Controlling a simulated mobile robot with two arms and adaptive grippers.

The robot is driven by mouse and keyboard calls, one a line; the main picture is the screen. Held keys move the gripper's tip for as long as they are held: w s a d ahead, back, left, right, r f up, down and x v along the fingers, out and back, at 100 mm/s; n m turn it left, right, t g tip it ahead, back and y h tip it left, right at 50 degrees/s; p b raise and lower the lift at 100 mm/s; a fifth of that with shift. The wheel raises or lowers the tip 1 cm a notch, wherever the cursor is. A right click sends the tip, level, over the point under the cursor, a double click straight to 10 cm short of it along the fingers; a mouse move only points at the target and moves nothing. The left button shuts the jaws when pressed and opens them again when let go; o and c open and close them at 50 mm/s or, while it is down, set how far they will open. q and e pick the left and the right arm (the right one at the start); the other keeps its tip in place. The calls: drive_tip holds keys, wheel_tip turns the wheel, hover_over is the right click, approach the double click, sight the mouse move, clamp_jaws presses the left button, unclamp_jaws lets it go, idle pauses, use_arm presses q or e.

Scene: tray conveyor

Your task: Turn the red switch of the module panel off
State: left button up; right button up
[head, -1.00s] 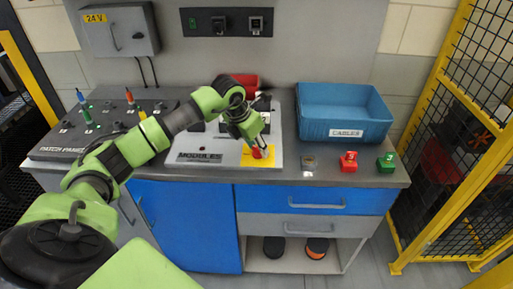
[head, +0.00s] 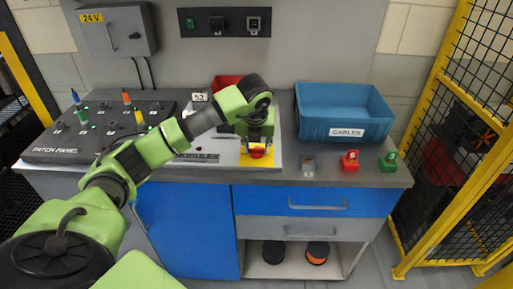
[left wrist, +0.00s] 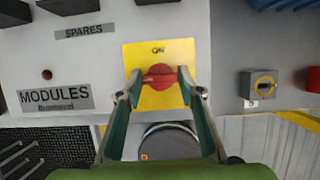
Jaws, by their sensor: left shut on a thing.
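The red switch (left wrist: 159,77) is a knob on a yellow plate (left wrist: 158,50) marked "ON" on the module panel (left wrist: 90,70). Its handle lies crosswise in the left wrist view. My left gripper (left wrist: 167,83) has its two fingers at the two ends of the handle and is shut on it. In the head view the red switch (head: 257,152) sits at the panel's right front corner, with my left gripper (head: 257,144) above it. My arm hides part of the module panel (head: 230,172). My right gripper is not in view.
A blue "CABLES" bin (head: 345,110) stands at the back right. A red block (head: 349,161), a green block (head: 388,162) and a small grey box (head: 308,165) stand right of the panel. The patch panel (head: 70,152) is at the left. A yellow-framed cage (head: 450,130) stands at far right.

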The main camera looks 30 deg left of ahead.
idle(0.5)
use_arm(q)
drive_tip(key=o, duration=1.1)
drive_tip(key=shift+r, duration=0.1)
drive_tip(key=v, duration=1.2)
drive_tip(key=shift+d, duration=0.1)
